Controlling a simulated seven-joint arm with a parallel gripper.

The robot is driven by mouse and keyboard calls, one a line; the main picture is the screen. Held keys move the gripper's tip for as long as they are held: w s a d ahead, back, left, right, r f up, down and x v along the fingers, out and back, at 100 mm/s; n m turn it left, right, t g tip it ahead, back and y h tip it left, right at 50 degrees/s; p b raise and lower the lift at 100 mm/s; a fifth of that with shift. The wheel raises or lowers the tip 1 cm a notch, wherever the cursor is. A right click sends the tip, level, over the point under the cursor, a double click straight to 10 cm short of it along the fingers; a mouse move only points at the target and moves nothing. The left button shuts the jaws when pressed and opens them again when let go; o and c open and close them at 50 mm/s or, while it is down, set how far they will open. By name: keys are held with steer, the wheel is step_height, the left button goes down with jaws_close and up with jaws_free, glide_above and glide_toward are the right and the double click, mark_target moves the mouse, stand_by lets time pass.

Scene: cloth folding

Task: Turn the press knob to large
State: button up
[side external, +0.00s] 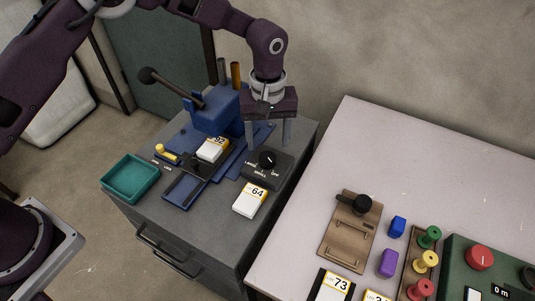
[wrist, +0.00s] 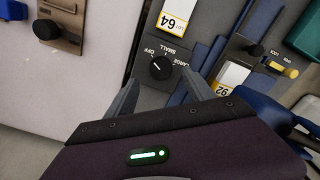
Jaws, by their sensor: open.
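The press knob (side external: 267,158) is a round black dial on a dark panel with labels reading large, small and off. In the wrist view the knob (wrist: 160,68) carries a short white pointer line; which label it points at is too small to tell with certainty. My gripper (side external: 268,143) is open and points down, above and slightly behind the knob panel. In the wrist view the two fingers of my gripper (wrist: 161,77) are spread to either side of the knob, with clear space between them and it. Nothing is held.
The blue press (side external: 215,108) with its long black lever stands left of my gripper. A card marked 64 (side external: 250,200) lies in front of the knob panel. A teal tray (side external: 130,177) sits at the cabinet's left edge. A pale table (side external: 400,150) adjoins at right.

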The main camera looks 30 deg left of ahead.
mark_target(266, 157)
step_height(266, 157, down, 6)
steer(key=shift+f, duration=0.1)
steer(key=shift+a, duration=0.1)
jaws_close()
steer(key=shift+m, duration=0.3)
steer(key=m, duration=0.5)
steer(key=shift+m, duration=0.3)
steer(key=m, duration=0.6)
steer(key=shift+a, duration=0.15)
steer(key=m, duration=0.5)
steer(key=shift+m, duration=0.3)
steer(key=m, duration=0.5)
steer(key=shift+w+m, duration=0.1)
steer(key=shift+m, duration=0.6)
